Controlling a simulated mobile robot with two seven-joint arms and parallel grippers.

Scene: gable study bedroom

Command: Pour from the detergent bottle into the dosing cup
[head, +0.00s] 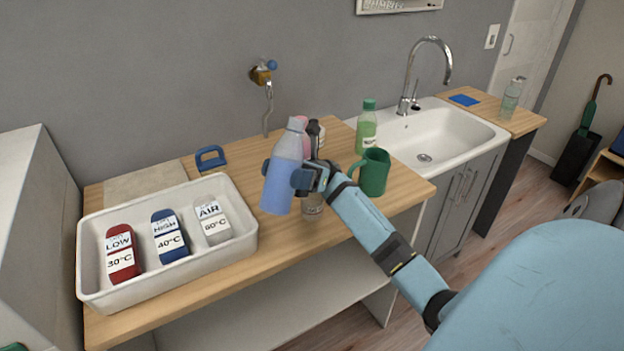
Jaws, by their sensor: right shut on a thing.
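My right gripper (286,174) is shut around the middle of a translucent bottle (280,193) with blue liquid and a pale cap. I take it to be the detergent bottle. It is nearly upright, leaning slightly, in front of the wooden counter (262,235); I cannot tell how high its base is. I cannot make out a dosing cup; one could be hidden behind the bottle or gripper. A green mug (373,173) stands on the counter just right of my gripper. My left gripper is not in view.
A white tray (250,232) with red, blue and white labelled pieces lies left. A dark-topped bottle (314,135) and something pink stand behind the held bottle. A green bottle (366,130) stands by the sink (448,127). A blue handled object (210,158) lies behind the tray.

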